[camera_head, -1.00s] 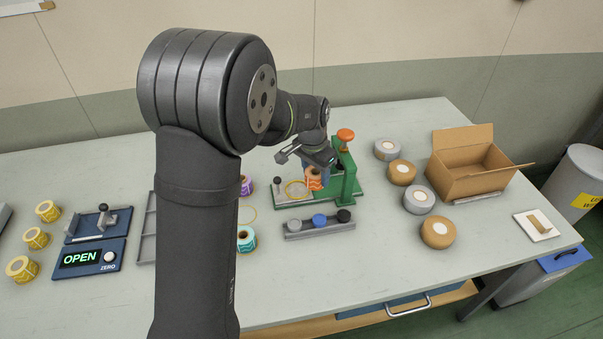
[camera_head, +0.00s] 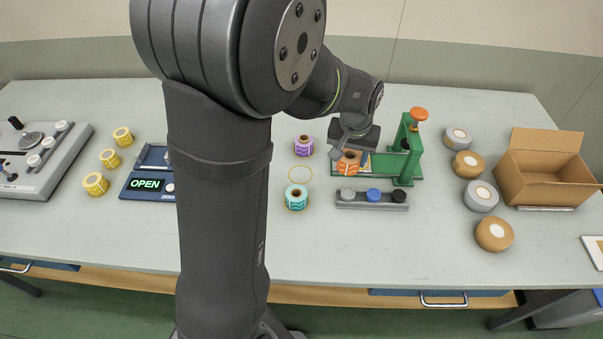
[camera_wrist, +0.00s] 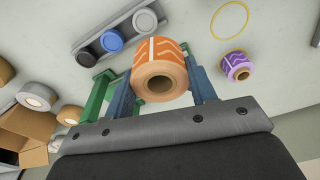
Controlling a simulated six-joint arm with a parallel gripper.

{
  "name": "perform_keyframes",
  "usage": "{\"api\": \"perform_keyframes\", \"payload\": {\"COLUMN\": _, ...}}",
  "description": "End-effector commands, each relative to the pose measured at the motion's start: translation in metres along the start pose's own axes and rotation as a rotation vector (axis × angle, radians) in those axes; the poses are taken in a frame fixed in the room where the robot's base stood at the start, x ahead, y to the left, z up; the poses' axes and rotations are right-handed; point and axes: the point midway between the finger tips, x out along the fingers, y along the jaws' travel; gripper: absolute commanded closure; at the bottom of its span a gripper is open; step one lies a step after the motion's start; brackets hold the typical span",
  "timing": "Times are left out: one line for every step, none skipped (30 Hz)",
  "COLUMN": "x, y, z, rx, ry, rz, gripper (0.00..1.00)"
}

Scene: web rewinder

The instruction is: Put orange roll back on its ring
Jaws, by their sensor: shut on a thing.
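My gripper (camera_head: 348,157) is shut on the orange roll (camera_head: 348,163), which appears held above the left part of the green rewinder (camera_head: 404,165). In the wrist view the orange roll (camera_wrist: 160,80) sits between the two blue fingers (camera_wrist: 162,92), its cored end facing the camera. An empty yellow ring (camera_head: 300,167) is marked on the table, left of the held roll. It lies between the purple roll (camera_head: 304,146) and the teal roll (camera_head: 296,197). The wrist view shows the empty ring (camera_wrist: 248,19) beyond the fingers, apart from the roll.
A grey rack (camera_head: 345,204) with grey, blue and black knobs stands in front of the rewinder. Grey and brown tape rolls (camera_head: 481,196) and an open cardboard box (camera_head: 535,183) are at right. Yellow rolls and the OPEN display (camera_head: 145,184) are at left.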

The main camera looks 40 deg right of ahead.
Motion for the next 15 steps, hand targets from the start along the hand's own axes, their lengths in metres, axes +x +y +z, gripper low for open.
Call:
{"api": "perform_keyframes", "payload": {"x": 0.0, "y": -0.009, "z": 0.005, "rx": -0.059, "ry": 0.001, "rz": -0.008, "gripper": 0.77}}
{"api": "perform_keyframes", "payload": {"x": 0.0, "y": -0.013, "z": 0.008, "rx": -0.092, "ry": 0.002, "rz": -0.011, "gripper": 0.77}}
{"api": "perform_keyframes", "payload": {"x": 0.001, "y": -0.018, "z": 0.011, "rx": -0.131, "ry": 0.004, "rz": -0.015, "gripper": 0.77}}
{"api": "perform_keyframes", "payload": {"x": 0.001, "y": -0.021, "z": 0.013, "rx": -0.155, "ry": 0.005, "rz": -0.017, "gripper": 0.77}}
{"api": "perform_keyframes", "payload": {"x": 0.001, "y": -0.024, "z": 0.014, "rx": -0.177, "ry": 0.006, "rz": -0.019, "gripper": 0.77}}
{"api": "perform_keyframes", "payload": {"x": 0.001, "y": -0.026, "z": 0.016, "rx": -0.201, "ry": 0.006, "rz": -0.022, "gripper": 0.77}}
{"api": "perform_keyframes", "payload": {"x": 0.002, "y": -0.028, "z": 0.017, "rx": -0.214, "ry": 0.006, "rz": -0.023, "gripper": 0.77}}
{"api": "perform_keyframes", "payload": {"x": 0.002, "y": -0.03, "z": 0.018, "rx": -0.225, "ry": 0.006, "rz": -0.024, "gripper": 0.77}}
{"api": "perform_keyframes", "payload": {"x": 0.004, "y": -0.033, "z": 0.018, "rx": -0.236, "ry": 0.006, "rz": -0.026, "gripper": 0.77}}
{"api": "perform_keyframes", "payload": {"x": 0.006, "y": -0.037, "z": 0.017, "rx": -0.241, "ry": 0.006, "rz": -0.026, "gripper": 0.77}}
{"api": "perform_keyframes", "payload": {"x": 0.009, "y": -0.041, "z": 0.016, "rx": -0.246, "ry": 0.006, "rz": -0.027, "gripper": 0.77}}
{"api": "perform_keyframes", "payload": {"x": 0.013, "y": -0.047, "z": 0.014, "rx": -0.248, "ry": 0.006, "rz": -0.027, "gripper": 0.77}}
{"api": "perform_keyframes", "payload": {"x": 0.017, "y": -0.052, "z": 0.012, "rx": -0.248, "ry": 0.005, "rz": -0.027, "gripper": 0.77}}
{"api": "perform_keyframes", "payload": {"x": 0.021, "y": -0.059, "z": 0.01, "rx": -0.25, "ry": 0.004, "rz": -0.028, "gripper": 0.77}}
{"api": "perform_keyframes", "payload": {"x": 0.028, "y": -0.067, "z": 0.006, "rx": -0.249, "ry": 0.004, "rz": -0.027, "gripper": 0.77}}
